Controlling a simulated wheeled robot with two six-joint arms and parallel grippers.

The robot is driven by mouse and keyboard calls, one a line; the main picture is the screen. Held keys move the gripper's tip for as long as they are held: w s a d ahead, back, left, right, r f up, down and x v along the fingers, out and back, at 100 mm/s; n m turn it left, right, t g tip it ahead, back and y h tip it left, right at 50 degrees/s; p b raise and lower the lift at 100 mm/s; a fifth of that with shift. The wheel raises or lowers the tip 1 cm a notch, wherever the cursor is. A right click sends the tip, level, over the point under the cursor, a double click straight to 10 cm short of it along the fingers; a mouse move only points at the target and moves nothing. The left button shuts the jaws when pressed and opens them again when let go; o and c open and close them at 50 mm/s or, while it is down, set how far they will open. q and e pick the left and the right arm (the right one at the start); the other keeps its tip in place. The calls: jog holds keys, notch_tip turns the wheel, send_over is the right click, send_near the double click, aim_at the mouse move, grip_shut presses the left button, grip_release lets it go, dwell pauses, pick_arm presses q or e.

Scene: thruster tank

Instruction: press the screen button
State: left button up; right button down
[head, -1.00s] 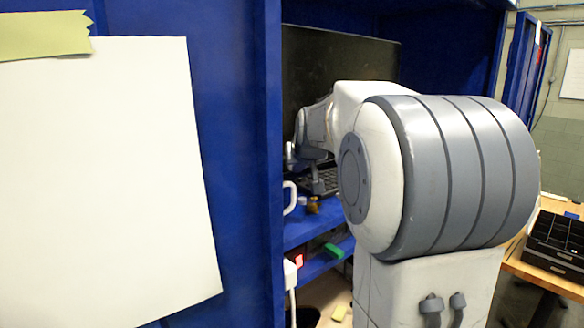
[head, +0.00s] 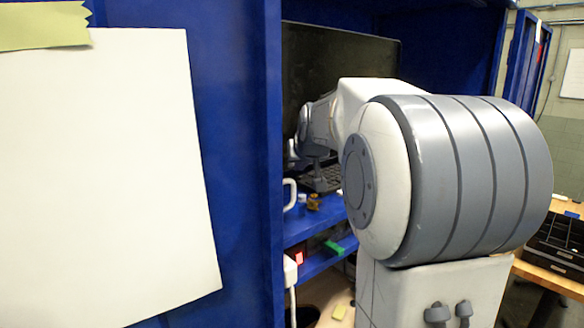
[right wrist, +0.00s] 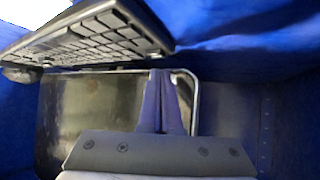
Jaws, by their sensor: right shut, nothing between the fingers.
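The dark screen (head: 325,65) stands inside the blue cabinet in the head view, its right part hidden behind my right arm. My right gripper (head: 293,152) is in front of its lower left part, small and partly hidden by the cabinet edge. In the right wrist view the gripper (right wrist: 162,75) is shut and empty, its two fingers side by side before a dark panel (right wrist: 85,115) that looks like the screen. I cannot make out the button in either view, nor whether the fingertips touch anything. My left gripper is not in view.
A black keyboard (right wrist: 100,35) is close to the fingers at upper left in the wrist view. Blue cabinet walls (head: 235,150) enclose the space. Small items (head: 312,202) lie on the blue shelf (head: 300,229). A black tray (head: 560,240) sits on a wooden table at right.

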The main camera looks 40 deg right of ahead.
jog(key=shift+s+d+f+b, duration=0.15)
jog(key=shift+s+b, duration=0.9)
jog(key=shift+s, duration=0.65)
jog(key=shift+s+d+b, duration=0.1)
jog(key=shift+s+b, duration=0.35)
jog(key=shift+s, duration=0.85)
